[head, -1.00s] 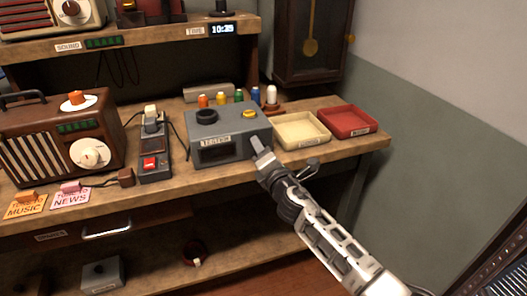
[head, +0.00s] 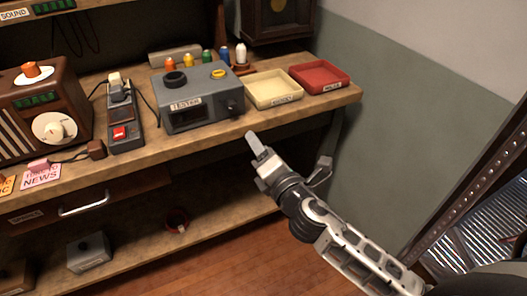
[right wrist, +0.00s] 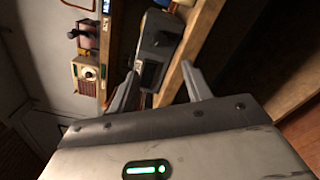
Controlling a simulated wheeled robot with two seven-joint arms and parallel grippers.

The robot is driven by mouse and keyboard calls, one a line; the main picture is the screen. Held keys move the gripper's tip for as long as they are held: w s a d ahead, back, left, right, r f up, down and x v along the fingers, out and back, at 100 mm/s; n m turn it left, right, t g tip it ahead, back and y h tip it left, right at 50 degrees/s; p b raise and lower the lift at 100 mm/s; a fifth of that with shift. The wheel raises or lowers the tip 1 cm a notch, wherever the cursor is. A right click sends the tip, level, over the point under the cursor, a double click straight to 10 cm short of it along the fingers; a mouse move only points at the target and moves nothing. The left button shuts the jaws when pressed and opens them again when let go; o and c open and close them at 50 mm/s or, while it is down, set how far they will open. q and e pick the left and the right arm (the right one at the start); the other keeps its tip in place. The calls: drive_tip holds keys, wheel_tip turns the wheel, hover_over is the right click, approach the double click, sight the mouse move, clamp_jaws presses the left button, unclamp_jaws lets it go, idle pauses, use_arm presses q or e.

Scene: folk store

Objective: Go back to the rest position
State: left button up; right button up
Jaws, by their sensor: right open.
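My right gripper (head: 257,147) is in front of the workbench, just off its front edge, below and right of the grey tester box (head: 198,98). It holds nothing and touches nothing that I can see. In the right wrist view its two fingers (right wrist: 158,88) stand apart with an empty gap, and the tester box (right wrist: 158,45) shows beyond them. My left gripper is in neither current view.
The wooden bench (head: 210,133) carries a cream tray (head: 272,105), a red tray (head: 320,86), a brown radio (head: 38,110) and a device with a red switch (head: 123,125). A lower shelf (head: 130,235) holds a grey box (head: 88,252). Floor at the lower middle is clear.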

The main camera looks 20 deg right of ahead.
drive_tip(key=shift+s, duration=0.45)
